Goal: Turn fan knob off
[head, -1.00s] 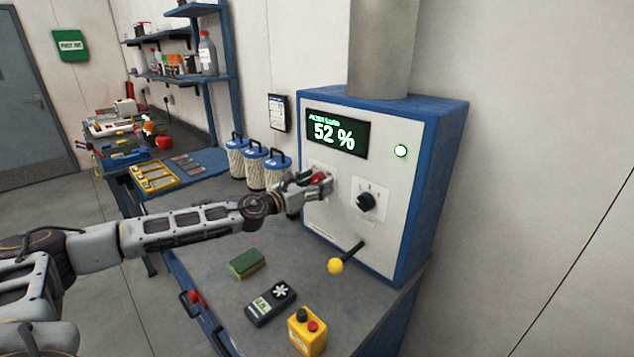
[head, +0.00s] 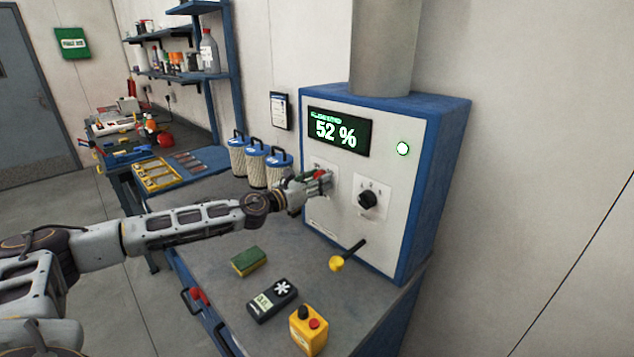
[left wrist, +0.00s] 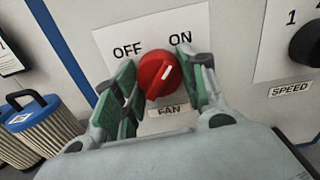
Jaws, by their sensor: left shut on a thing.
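The red fan knob (left wrist: 158,75) is on a white plate on the front of the blue and grey machine (head: 318,224). The plate reads OFF at the upper left, ON at the upper right and FAN below. The knob's white pointer leans up and right, toward ON. My left gripper (head: 322,182) is shut on the knob, with one green-padded finger on each side of it in the left wrist view. In the head view the fingers hide most of the knob. My right gripper is not in view.
The black speed knob (head: 368,199) is right of the fan knob. A yellow-tipped lever (head: 338,263) sticks out below. Filter canisters (head: 255,164) stand left of the machine.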

